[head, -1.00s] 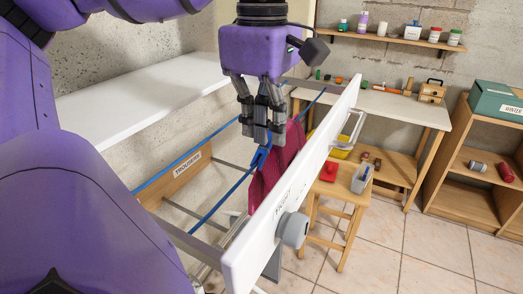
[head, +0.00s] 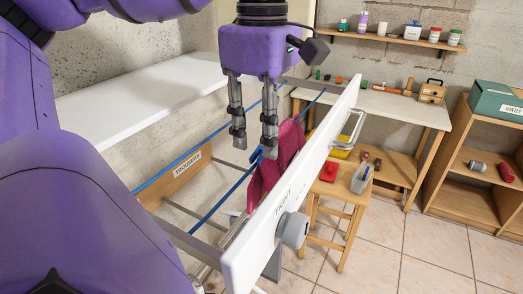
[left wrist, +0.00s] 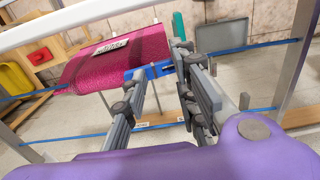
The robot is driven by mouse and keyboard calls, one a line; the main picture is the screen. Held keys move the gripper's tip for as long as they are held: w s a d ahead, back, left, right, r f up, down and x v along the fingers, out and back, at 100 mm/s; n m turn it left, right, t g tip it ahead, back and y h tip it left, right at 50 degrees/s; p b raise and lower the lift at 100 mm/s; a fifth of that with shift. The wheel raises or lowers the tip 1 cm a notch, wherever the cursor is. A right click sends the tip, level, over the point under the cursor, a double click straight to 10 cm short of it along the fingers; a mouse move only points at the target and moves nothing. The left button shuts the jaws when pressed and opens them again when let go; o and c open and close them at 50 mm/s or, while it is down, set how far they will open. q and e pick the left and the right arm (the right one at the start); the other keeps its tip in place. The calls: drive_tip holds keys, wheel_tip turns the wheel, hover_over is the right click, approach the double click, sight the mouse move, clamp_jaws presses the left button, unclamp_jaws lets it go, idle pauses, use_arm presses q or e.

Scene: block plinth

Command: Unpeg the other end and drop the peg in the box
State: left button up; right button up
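A magenta cloth (head: 285,160) hangs at the blue line behind the white board; it shows with a pale label in the left wrist view (left wrist: 105,62). A blue peg (head: 255,156) is at the cloth's near upper edge, and it also shows in the left wrist view (left wrist: 150,71). My left gripper (head: 253,148) is open, its two fingers apart around or just above the peg. Whether a finger touches the peg I cannot tell. A small grey open box (head: 361,180) with something blue in it stands on the wooden stool. My right gripper is not in view.
The white board (head: 262,232) with a grey knob (head: 293,230) runs beside the cloth. A red object (head: 329,171) sits on the stool (head: 339,189). A white shelf (head: 140,95) is at left, a workbench and shelves at the back right. The tiled floor at right is clear.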

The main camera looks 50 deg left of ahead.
use_arm(q)
drive_tip(key=shift+r, duration=2.5)
drive_tip(key=shift+o, duration=0.5)
